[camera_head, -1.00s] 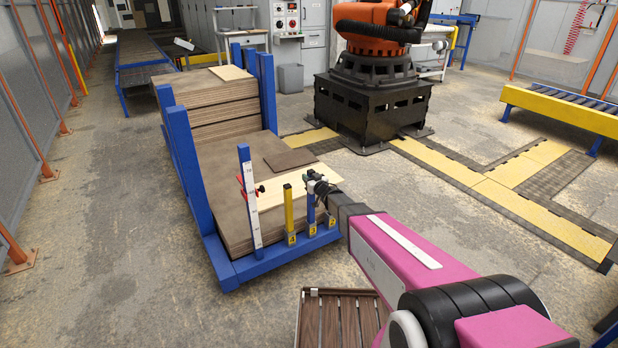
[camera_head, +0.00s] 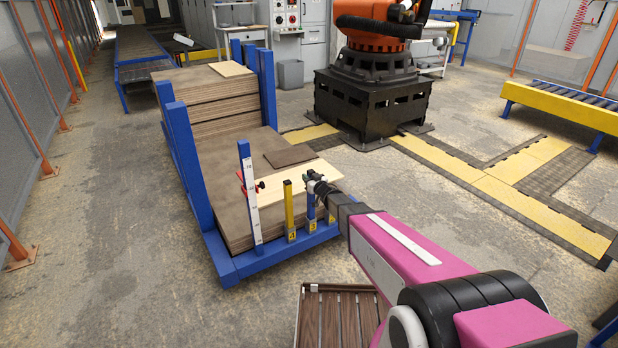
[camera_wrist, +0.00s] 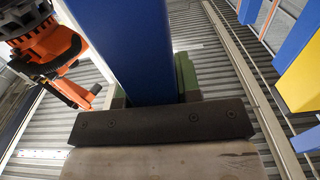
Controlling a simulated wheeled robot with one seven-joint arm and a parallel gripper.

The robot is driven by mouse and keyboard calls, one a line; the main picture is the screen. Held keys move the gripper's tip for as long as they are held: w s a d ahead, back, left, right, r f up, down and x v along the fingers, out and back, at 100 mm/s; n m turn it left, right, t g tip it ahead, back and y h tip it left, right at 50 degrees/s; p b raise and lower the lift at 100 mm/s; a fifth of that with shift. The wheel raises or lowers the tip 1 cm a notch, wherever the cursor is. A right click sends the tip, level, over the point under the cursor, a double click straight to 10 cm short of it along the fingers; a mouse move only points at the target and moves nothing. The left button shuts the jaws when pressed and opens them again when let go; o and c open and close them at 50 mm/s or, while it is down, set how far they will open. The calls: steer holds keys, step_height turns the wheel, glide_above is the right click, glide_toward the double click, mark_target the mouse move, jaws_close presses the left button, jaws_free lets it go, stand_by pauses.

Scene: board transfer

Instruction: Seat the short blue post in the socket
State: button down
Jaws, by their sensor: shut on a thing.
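The short blue post (camera_head: 311,207) stands about upright at the front rail of the blue rack. It is just right of a yellow post (camera_head: 288,205). My gripper (camera_head: 315,183) is shut on the blue post near its top. In the wrist view the blue post (camera_wrist: 128,45) runs between green-edged jaws, behind a dark bar. The post's lower end is at a small yellow numbered socket (camera_head: 312,228) on the rail. I cannot tell whether the post is fully down in it. The yellow post (camera_wrist: 300,75) also shows at the right of the wrist view.
A taller blue upright with a white scale (camera_head: 250,205) and red clamp stands left of the yellow post. Stacked boards (camera_head: 225,165) fill the blue rack behind. A slatted wooden crate (camera_head: 335,315) is in front. Floor to the left is clear.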

steer(key=shift+f, duration=0.65)
steer(key=c, duration=0.7)
jaws_free()
steer(key=shift+c, duration=0.2)
steer(key=v, duration=1.1)
steer(key=shift+w, duration=0.1)
